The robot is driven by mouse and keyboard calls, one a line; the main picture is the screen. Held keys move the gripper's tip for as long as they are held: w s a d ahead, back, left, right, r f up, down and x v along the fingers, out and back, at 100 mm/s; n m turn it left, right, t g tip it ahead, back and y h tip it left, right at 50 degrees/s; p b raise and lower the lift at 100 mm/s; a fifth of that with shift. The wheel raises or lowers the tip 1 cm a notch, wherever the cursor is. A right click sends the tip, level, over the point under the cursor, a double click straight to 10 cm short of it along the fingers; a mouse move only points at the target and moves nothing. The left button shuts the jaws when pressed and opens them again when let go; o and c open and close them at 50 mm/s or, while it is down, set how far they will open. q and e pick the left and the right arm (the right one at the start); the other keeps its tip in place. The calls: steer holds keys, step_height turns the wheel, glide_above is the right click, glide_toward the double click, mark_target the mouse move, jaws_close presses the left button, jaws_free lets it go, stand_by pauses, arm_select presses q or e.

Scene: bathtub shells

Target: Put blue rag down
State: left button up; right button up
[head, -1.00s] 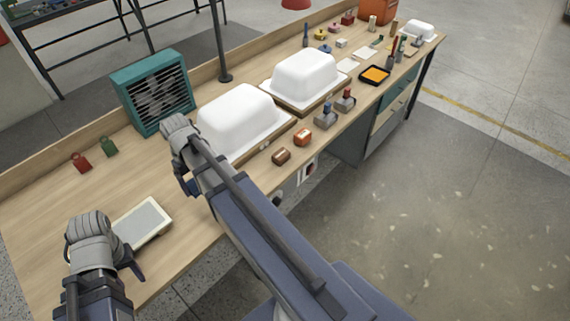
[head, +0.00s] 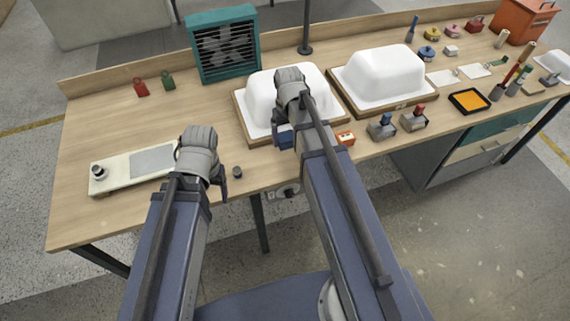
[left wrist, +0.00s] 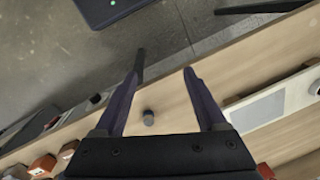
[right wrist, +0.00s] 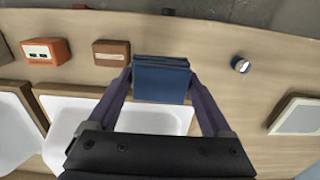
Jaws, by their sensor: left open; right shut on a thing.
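My right gripper (right wrist: 160,76) is shut on the blue rag (right wrist: 161,86), a folded dark blue stack between its fingertips in the right wrist view. In the head view the rag (head: 286,138) is partly hidden by my right arm, over the front edge of the nearer white tub shell (head: 262,106). I cannot tell whether the rag touches the bench. My left gripper (left wrist: 165,74) is open and empty near the front edge of the wooden bench (head: 110,125), beside a small dark knob (head: 237,172).
A pale panel with a grey pad (head: 118,168) lies at the bench's left. A second white tub shell (head: 380,72) stands right of the first. A teal fan box (head: 224,46) stands behind. An orange block (right wrist: 45,52) and a brown block (right wrist: 111,52) lie near the rag.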

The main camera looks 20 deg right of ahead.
arm_select(q)
steer(key=shift+o, duration=0.8)
steer(key=shift+a+f, duration=0.1)
steer(key=shift+f, duration=0.5)
arm_select(e)
steer(key=a+f, duration=0.1)
steer(key=a, duration=0.3)
arm_select(q)
step_height(320, 180, down, 6)
steer(key=b, duration=0.6)
steer(key=shift+b, duration=0.35)
arm_select(e)
glide_above(277, 164)
step_height(277, 164, down, 6)
steer(key=shift+f, duration=0.2)
arm_select(q)
steer(key=shift+f, duration=0.25)
arm_select(e)
steer(key=shift+f, duration=0.15)
arm_select(q)
step_height(277, 164, down, 3)
steer(key=b, duration=0.3)
steer(key=shift+f+b, duration=0.2)
steer(key=shift+b, duration=0.15)
arm_select(e)
step_height(277, 164, down, 3)
steer(key=shift+f, duration=0.2)
